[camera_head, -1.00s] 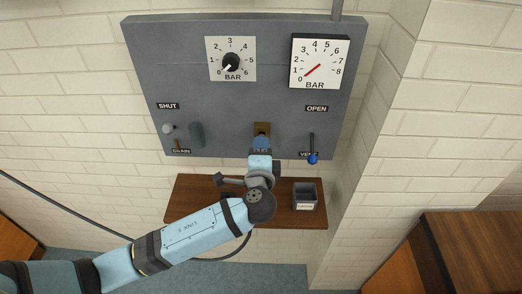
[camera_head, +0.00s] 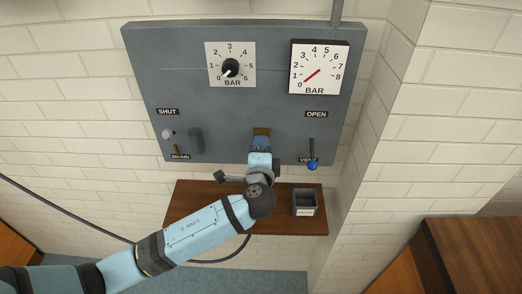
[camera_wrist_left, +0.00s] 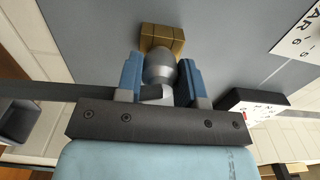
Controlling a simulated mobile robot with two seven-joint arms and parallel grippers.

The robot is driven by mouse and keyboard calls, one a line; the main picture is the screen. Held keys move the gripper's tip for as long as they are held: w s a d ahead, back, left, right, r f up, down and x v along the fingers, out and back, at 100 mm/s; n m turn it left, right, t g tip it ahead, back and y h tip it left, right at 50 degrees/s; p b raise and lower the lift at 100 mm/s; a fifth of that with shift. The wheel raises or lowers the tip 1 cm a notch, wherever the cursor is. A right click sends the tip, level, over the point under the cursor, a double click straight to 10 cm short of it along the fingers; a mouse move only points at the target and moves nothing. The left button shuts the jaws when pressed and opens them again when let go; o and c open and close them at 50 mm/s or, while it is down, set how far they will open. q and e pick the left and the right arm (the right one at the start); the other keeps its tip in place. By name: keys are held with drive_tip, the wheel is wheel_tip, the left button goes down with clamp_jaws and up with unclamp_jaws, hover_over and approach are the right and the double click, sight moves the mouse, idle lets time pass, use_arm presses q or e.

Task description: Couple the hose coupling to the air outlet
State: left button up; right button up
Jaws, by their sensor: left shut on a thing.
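The brass air outlet (camera_head: 262,132) sits low on the grey wall panel. It also shows in the left wrist view (camera_wrist_left: 161,37), just beyond my fingertips. My left gripper (camera_head: 261,146) is in front of the outlet, and its blue fingers (camera_wrist_left: 160,72) are shut on the silver-grey hose coupling (camera_wrist_left: 160,69). The coupling points at the outlet and overlaps its lower edge in the wrist view; I cannot tell whether they touch or are joined. In the head view my gripper hides most of the coupling. My right gripper is not in view.
The panel (camera_head: 190,90) carries a regulator knob (camera_head: 231,68), a pressure gauge (camera_head: 319,68) with its needle near zero, and a blue-tipped vent lever (camera_head: 312,163). A wooden shelf (camera_head: 185,214) below holds a small grey bin (camera_head: 305,203). A dark hose (camera_head: 70,212) hangs at left.

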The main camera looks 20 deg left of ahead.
use_arm(q)
drive_tip(key=o, duration=1.1)
drive_tip(key=shift+s, duration=0.2)
drive_tip(key=b+v, duration=0.3)
drive_tip(key=v, duration=1)
drive_tip(key=shift+s+d+r, duration=0.1)
drive_tip(key=shift+s+d, duration=0.05)
drive_tip(key=shift+s, duration=0.05)
